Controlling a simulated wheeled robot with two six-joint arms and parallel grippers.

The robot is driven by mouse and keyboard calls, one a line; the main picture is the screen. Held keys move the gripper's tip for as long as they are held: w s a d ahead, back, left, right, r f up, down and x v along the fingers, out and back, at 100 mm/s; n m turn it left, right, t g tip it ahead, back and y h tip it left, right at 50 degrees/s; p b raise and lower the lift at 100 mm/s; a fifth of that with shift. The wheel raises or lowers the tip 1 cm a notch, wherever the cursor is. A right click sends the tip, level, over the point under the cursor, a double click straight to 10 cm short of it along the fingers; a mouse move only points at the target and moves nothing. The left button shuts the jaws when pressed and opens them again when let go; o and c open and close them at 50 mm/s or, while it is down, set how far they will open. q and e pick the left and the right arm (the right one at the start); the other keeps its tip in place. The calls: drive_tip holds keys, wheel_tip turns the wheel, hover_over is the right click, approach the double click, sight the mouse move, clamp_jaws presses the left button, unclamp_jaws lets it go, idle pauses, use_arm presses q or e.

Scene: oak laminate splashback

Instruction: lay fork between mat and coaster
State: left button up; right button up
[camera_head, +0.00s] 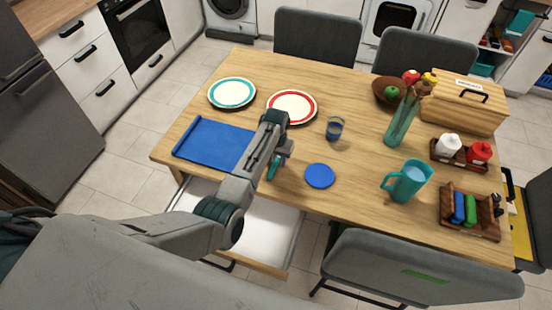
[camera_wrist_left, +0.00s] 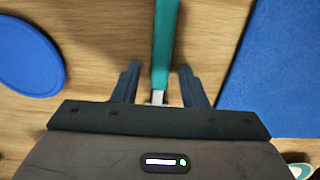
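The fork (camera_head: 272,169) has a teal handle. It is between the blue mat (camera_head: 212,143) and the round blue coaster (camera_head: 319,176), and seems to lie on the table. In the left wrist view the fork's handle (camera_wrist_left: 164,45) runs between my fingers, with the coaster (camera_wrist_left: 30,55) on the left and the mat (camera_wrist_left: 280,60) on the right. A short silver part shows near my palm; the rest is hidden. My left gripper (camera_wrist_left: 160,82) is open around the fork, with a small gap on each side. My right gripper is not in view.
An open drawer (camera_head: 262,238) is below the table's front edge. A blue glass (camera_head: 335,128), red-rimmed plate (camera_head: 292,105) and teal-rimmed plate (camera_head: 232,92) stand behind. A teal pitcher (camera_head: 408,181) and a caddy (camera_head: 470,230) are at the right.

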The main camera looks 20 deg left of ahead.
sight(276, 161)
use_arm(q)
wheel_tip(276, 161, up, 12)
drive_tip(key=b, duration=0.1)
drive_tip(key=shift+r+b, duration=0.15)
drive_tip(key=shift+b, duration=0.25)
idle(0.4)
